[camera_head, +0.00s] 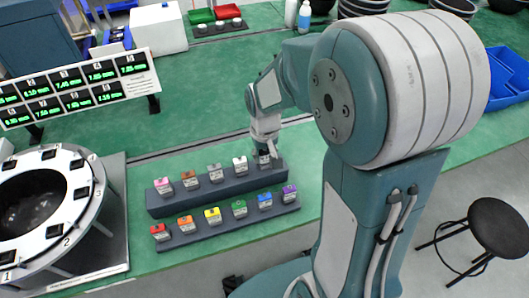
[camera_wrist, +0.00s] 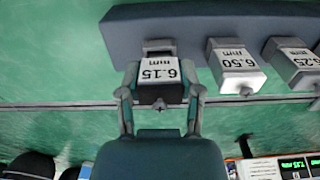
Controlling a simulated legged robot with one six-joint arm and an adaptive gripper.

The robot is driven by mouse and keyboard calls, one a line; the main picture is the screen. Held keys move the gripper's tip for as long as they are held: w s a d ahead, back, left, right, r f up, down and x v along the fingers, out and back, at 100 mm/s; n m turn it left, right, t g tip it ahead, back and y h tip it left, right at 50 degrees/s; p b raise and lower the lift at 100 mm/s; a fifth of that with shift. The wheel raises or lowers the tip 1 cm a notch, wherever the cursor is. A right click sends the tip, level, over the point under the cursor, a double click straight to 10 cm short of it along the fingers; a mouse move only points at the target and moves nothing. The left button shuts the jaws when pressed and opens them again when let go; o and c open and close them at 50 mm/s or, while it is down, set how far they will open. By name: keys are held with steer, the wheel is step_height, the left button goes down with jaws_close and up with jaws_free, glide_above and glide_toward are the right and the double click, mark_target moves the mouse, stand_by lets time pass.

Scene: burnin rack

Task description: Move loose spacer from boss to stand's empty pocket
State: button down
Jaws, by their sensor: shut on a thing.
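The block is at the end of the raised back row of the dark stand (camera_wrist: 150,22). I cannot tell whether it is fully seated in its pocket. In the head view my gripper (camera_head: 264,155) is at the right end of the stand's back row (camera_head: 215,194), and the held block is mostly hidden. The round fixture (camera_head: 85,221) with a white numbered ring stands at the left.
A white-topped block (camera_head: 240,164) stands beside my gripper; pink, brown and grey ones continue the row leftward. The front row (camera_head: 225,226) holds several coloured blocks. A display panel (camera_head: 75,88) stands behind the fixture. A black stool (camera_head: 499,226) is at the right.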

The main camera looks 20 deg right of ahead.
steer(key=shift+f, duration=0.4)
steer(key=shift+c, duration=0.9)
jaws_free()
step_height(320, 180, up, 12)
steer(key=shift+f, duration=0.1)
